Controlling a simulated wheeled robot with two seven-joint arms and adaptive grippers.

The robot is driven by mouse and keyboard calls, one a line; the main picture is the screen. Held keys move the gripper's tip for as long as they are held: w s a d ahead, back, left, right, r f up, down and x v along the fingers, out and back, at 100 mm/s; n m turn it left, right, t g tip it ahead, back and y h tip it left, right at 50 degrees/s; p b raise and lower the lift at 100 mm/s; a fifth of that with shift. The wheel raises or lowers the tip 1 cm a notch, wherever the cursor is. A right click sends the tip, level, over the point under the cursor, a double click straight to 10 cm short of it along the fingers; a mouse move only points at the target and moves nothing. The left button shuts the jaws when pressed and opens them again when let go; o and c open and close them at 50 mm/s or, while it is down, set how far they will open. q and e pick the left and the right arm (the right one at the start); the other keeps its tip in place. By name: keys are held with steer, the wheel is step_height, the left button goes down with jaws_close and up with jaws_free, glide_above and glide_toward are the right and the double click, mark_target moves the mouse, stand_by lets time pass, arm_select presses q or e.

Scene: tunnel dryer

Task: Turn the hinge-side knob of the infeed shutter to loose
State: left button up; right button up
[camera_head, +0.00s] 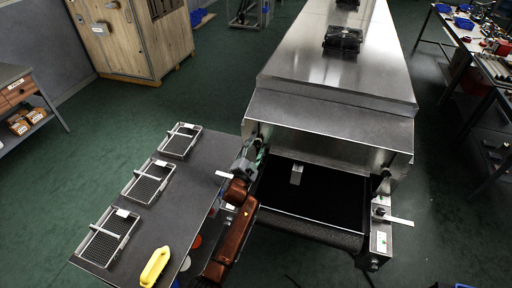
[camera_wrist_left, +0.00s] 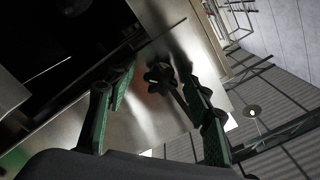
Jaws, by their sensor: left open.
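The dryer's infeed end (camera_head: 330,123) is bare steel with a dark opening over a black belt (camera_head: 315,203). My left gripper (camera_head: 258,150) is at the left side of this opening. In the left wrist view its two green-padded fingers (camera_wrist_left: 156,75) are apart. A black lobed knob (camera_wrist_left: 159,78) on the steel panel shows between the fingertips, nearer the right finger; contact cannot be told. In the head view the gripper hides this knob. Another dark knob (camera_head: 385,174) shows at the right side of the opening. My right gripper is not in view.
A grey table (camera_head: 195,188) with several wire trays (camera_head: 147,181) and a yellow handle-like object (camera_head: 155,267) stands left of the dryer, close to my left arm. A white lever (camera_head: 397,220) sticks out at the right of the belt.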

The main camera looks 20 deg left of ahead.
arm_select(q)
steer(key=s, duration=1.2)
steer(key=shift+a, duration=0.2)
steer(key=shift+r, duration=0.1)
